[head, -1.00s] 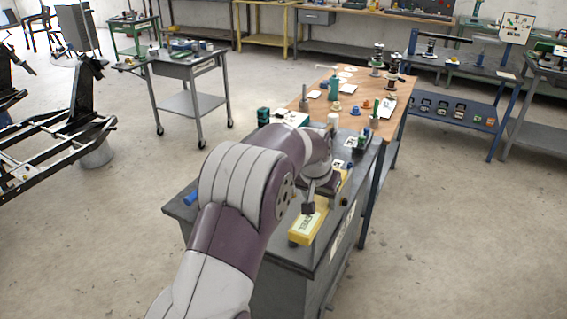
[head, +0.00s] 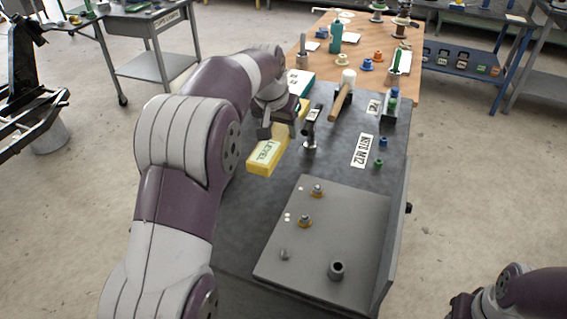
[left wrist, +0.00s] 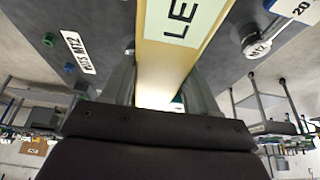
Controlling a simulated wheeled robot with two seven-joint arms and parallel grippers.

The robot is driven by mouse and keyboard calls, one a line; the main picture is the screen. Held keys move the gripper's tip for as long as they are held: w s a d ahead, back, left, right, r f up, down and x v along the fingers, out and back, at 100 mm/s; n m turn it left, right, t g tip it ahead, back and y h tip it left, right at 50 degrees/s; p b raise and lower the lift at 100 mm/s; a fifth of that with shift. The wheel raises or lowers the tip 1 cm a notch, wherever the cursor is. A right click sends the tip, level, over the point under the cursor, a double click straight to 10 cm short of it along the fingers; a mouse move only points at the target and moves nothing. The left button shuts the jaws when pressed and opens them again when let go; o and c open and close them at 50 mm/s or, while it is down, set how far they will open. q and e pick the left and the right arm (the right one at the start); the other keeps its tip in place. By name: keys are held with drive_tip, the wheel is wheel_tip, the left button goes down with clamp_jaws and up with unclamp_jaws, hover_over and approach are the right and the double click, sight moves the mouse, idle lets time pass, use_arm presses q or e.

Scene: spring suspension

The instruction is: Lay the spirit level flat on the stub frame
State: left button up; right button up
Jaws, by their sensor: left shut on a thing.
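The spirit level (head: 265,152) is a long yellow block with a pale label reading LEVEL. My left gripper (head: 281,122) is shut on it from above, at the dark bench top; I cannot tell whether it touches the bench. In the left wrist view the level (left wrist: 165,65) runs between the two fingers, and its far part is cut off at the top edge. A black open frame (head: 38,125), which looks like the stub frame, stands at the left edge, only partly in view. My right arm shows at the lower right; its gripper is not visible.
The dark bench (head: 345,165) also holds a wooden-handled mallet (head: 341,100), a dark upright tool (head: 310,130) and a grey plate (head: 340,230) with studs. A wooden table (head: 385,75) with small parts adjoins behind. Bare floor (head: 75,215) lies between bench and black frame.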

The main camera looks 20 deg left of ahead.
sight(282, 166)
use_arm(q)
drive_tip(key=f, duration=0.5)
drive_tip(key=f+b, duration=0.1)
drive_tip(key=f, duration=0.4)
drive_tip(key=shift+w+a, duration=0.15)
drive_tip(key=shift+a, duration=0.05)
drive_tip(key=shift+f, duration=0.15)
drive_tip(key=o, duration=1.4)
drive_tip(key=shift+f, duration=0.1)
